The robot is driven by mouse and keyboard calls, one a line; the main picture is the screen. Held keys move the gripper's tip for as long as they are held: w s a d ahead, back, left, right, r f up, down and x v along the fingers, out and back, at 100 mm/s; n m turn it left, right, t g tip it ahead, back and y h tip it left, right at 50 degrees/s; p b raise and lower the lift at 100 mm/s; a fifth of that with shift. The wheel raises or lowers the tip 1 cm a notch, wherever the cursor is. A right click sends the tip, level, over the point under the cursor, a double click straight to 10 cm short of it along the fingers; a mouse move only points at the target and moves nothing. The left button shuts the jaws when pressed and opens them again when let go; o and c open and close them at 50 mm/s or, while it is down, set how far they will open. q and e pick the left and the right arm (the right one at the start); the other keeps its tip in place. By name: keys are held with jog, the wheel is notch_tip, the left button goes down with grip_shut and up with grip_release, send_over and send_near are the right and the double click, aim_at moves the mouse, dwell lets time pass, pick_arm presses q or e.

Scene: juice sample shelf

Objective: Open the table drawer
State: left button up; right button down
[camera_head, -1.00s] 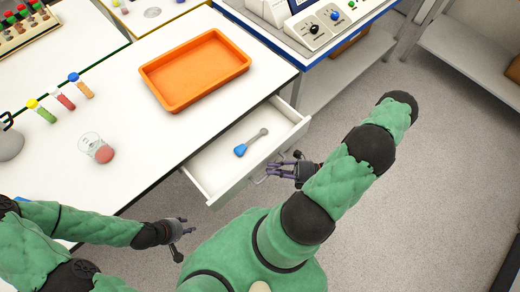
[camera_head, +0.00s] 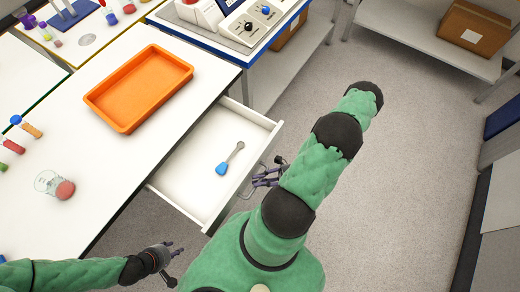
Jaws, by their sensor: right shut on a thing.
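The white table drawer (camera_head: 188,172) is pulled out from under the white table (camera_head: 115,165). A tool with a blue end and a grey handle (camera_head: 229,159) lies inside it. My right gripper (camera_head: 262,178) is at the drawer's front face, shut on its handle, which is mostly hidden by the fingers and my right arm. My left gripper (camera_head: 173,261) is low in the picture, in front of the table and apart from the drawer. Its fingers look spread, with nothing between them.
An orange tray (camera_head: 138,88) stands on the table behind the drawer. A shelf with a cardboard box (camera_head: 472,28) is at the far right. The floor at the right is clear.

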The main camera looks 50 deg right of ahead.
jog(key=c, duration=1.4)
grip_release()
jog(key=shift+d, duration=0.1)
jog(key=v, duration=1.2)
